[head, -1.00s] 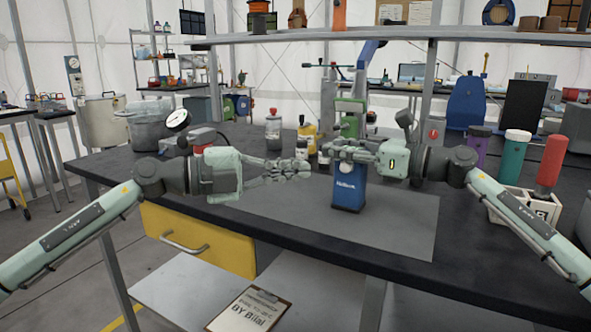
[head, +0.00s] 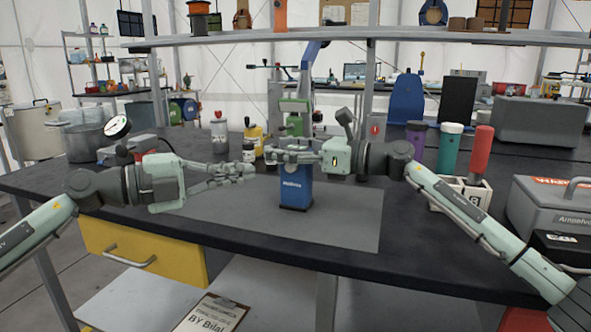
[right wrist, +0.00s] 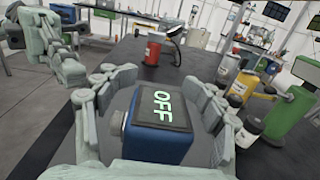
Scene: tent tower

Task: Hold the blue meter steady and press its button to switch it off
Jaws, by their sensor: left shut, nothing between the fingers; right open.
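The blue meter (head: 295,192) stands upright on the grey mat of the bench. My left gripper also shows at upper left in the right wrist view (right wrist: 75,68).
Behind the meter stand a yellow bottle (head: 253,136), a small dark jar (head: 248,152) and a green device (head: 296,122). A white holder (head: 462,193) and grey toolbox (head: 552,213) are at right. The front mat is clear.

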